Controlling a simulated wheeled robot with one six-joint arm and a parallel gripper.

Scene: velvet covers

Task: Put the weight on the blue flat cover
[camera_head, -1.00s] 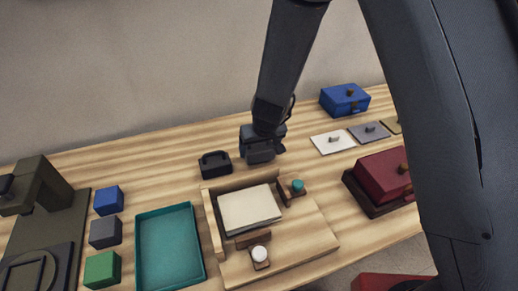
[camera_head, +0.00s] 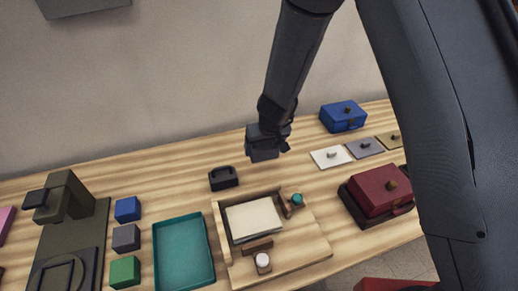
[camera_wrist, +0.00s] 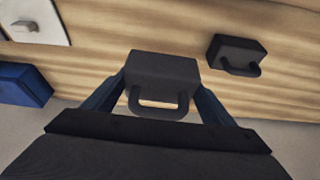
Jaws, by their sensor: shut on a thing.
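My gripper (camera_wrist: 162,100) is shut on a dark grey weight (camera_wrist: 162,70) with a loop handle, seen between the fingers in the wrist view. In the head view my gripper (camera_head: 268,138) is above the back of the table, left of the flat covers. A row of three flat covers with small knobs lies at the right: a white one (camera_head: 322,163), a grey-blue one (camera_head: 358,151) and a tan one (camera_head: 383,142). The white cover (camera_wrist: 45,14) also shows in the wrist view. The grey-blue cover is the only bluish flat one; nothing lies on it.
A second black weight (camera_head: 223,183) stands on the table. A blue box (camera_head: 340,122) is behind the covers and a red box (camera_head: 378,200) in front. A wooden tray (camera_head: 310,247), teal tray (camera_head: 185,265) and several small blocks lie forward and left.

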